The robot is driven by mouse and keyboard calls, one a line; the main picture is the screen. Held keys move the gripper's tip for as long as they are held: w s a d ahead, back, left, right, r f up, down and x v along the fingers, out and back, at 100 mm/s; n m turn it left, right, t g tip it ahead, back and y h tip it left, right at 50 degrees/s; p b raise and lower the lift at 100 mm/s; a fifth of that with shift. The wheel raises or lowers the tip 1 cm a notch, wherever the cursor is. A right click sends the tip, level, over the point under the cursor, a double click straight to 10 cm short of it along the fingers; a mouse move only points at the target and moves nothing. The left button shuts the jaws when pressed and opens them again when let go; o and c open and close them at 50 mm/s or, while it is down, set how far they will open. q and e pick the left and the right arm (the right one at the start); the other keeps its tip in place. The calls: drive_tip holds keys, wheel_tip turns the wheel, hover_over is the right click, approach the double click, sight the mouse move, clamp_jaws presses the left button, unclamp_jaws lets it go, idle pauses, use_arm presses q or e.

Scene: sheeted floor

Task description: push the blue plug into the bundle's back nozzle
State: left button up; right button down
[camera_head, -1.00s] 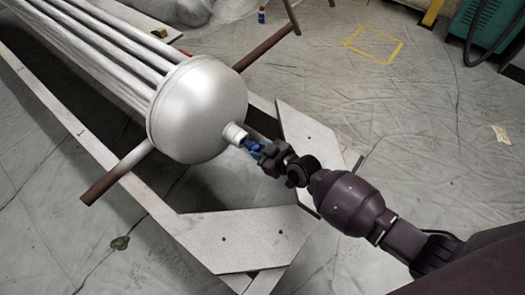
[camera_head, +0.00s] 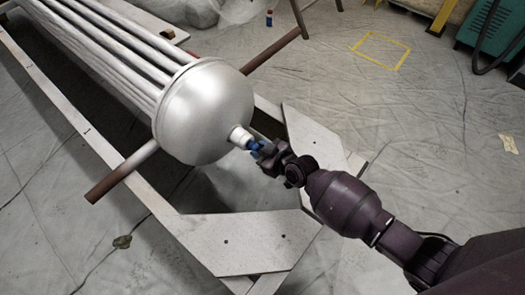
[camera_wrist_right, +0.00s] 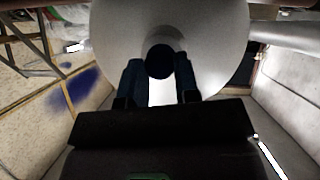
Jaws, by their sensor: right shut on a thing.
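The bundle is a long set of pale tubes ending in a rounded grey-white cap (camera_head: 207,110). The back nozzle (camera_head: 240,136) is a short white stub at the middle of that cap. The blue plug (camera_head: 253,146) is at the nozzle's mouth; how deep it sits I cannot tell. My right gripper (camera_head: 263,151) is shut on the plug, in line with the nozzle. In the right wrist view the plug (camera_wrist_right: 159,62) is a dark round end between the two fingers, with the nozzle mostly hidden behind it. My left gripper is not in view.
The bundle lies in a pale frame with a flat corner plate (camera_head: 250,240) below my right arm and another plate (camera_head: 312,140) beyond it. A brown-ended bar (camera_head: 105,187) sticks out at the left. Sheeted floor at the right is mostly clear around a yellow taped square (camera_head: 381,51).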

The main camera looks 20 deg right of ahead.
drive_tip(key=shift+w+a, duration=0.25)
drive_tip(key=shift+w, duration=0.1)
drive_tip(key=c, duration=0.8)
unclamp_jaws()
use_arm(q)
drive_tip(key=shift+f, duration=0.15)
use_arm(e)
drive_tip(key=shift+s+d+r, duration=0.15)
drive_tip(key=shift+s+r, duration=0.05)
use_arm(q)
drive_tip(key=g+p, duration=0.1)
drive_tip(key=p, duration=0.1)
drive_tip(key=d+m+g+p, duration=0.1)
drive_tip(key=p, duration=0.1)
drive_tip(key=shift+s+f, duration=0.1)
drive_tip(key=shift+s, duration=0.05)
use_arm(e)
drive_tip(key=v, duration=1)
drive_tip(key=shift+s, duration=0.15)
